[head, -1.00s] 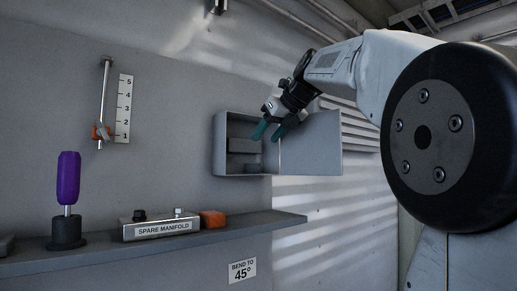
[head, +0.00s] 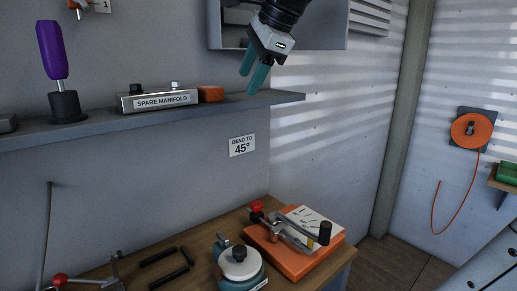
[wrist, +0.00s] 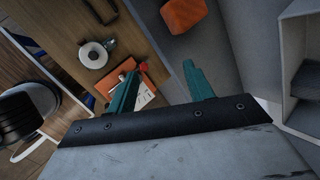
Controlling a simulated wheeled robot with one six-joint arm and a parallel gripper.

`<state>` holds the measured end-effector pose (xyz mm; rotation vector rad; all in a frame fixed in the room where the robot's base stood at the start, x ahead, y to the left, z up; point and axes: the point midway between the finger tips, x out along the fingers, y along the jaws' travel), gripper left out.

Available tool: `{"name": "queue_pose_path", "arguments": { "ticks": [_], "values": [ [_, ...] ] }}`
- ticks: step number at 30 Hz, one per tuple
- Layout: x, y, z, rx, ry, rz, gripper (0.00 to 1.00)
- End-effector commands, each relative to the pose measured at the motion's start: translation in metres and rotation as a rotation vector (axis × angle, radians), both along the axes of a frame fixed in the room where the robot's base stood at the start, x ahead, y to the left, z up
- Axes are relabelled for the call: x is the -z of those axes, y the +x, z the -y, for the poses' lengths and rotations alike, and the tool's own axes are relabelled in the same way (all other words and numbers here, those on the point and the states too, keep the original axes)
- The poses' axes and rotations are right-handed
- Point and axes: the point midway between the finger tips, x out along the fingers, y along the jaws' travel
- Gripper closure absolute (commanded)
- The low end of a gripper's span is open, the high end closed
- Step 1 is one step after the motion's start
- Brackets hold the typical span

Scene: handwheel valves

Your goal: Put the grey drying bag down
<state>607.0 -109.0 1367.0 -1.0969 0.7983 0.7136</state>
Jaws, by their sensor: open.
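My gripper (head: 248,84) hangs below the wall box, in front of the right end of the shelf. Its two teal fingers are apart with nothing between them, and the wrist view also shows them apart and empty (wrist: 159,68). I cannot make out the grey drying bag in either current view. The grey wall box (head: 214,25) is mostly cut off by the top edge of the head view, its panel open to the right. It also shows at the right of the wrist view (wrist: 293,70), where only part of its inside is visible.
The wall shelf (head: 285,102) holds an orange block (head: 211,93), a spare manifold (head: 160,101) and a purple-handled tool (head: 52,50). Below, a wooden bench (head: 205,262) carries a clamp on an orange base (head: 325,252), a round white-topped device (head: 240,264) and black bars (head: 170,275).

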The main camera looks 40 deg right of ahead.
Motion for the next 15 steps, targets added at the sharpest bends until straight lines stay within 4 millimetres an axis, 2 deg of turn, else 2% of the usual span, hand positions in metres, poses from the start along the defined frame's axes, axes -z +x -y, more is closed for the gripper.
{"name": "queue_pose_path", "arguments": {
  "ticks": [1, 3, 6, 9, 12, 15],
  "values": [
    [0.032, -0.019, -0.019, -0.172, -0.094, -0.035, 0.48],
    [0.073, -0.045, -0.037, -0.428, -0.228, -0.078, 0.48],
    [0.133, -0.086, -0.057, -0.804, -0.398, -0.132, 0.48],
    [0.186, -0.124, -0.069, -1.155, -0.53, -0.171, 0.48],
    [0.227, -0.155, -0.075, -1.439, -0.619, -0.195, 0.48],
    [0.253, -0.176, -0.076, -1.629, -0.669, -0.207, 0.48]
  ]
}}
